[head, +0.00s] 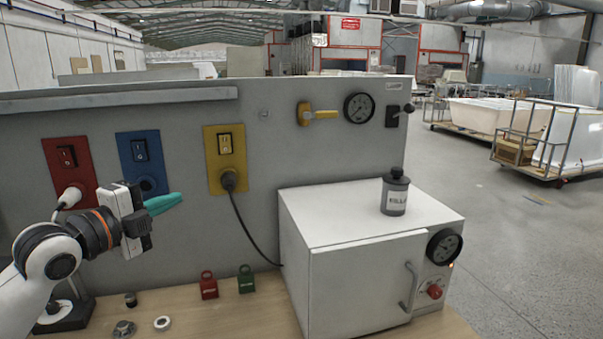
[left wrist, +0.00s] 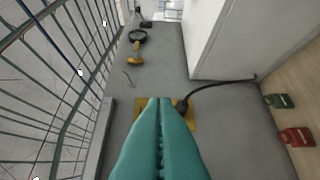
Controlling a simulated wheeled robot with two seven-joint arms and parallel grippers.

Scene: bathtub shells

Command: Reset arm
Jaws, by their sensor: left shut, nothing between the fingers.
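My left gripper (head: 163,203) comes in from the left in the head view, with its teal fingers pointing right. It is raised in front of the grey panel (head: 283,130), between the blue and yellow switch plates. The fingers are together and empty. In the left wrist view the teal fingers (left wrist: 159,140) fill the lower middle and partly cover the yellow plate (left wrist: 205,115). My right gripper is in neither view.
A red switch plate (head: 60,152), blue plate (head: 135,147) and yellow plate (head: 212,177) sit on the panel. A white cabinet (head: 365,275) bears a dark canister (head: 395,192). Red (head: 208,286) and green (head: 246,280) padlocks stand below the panel. A black cable runs from the yellow plate.

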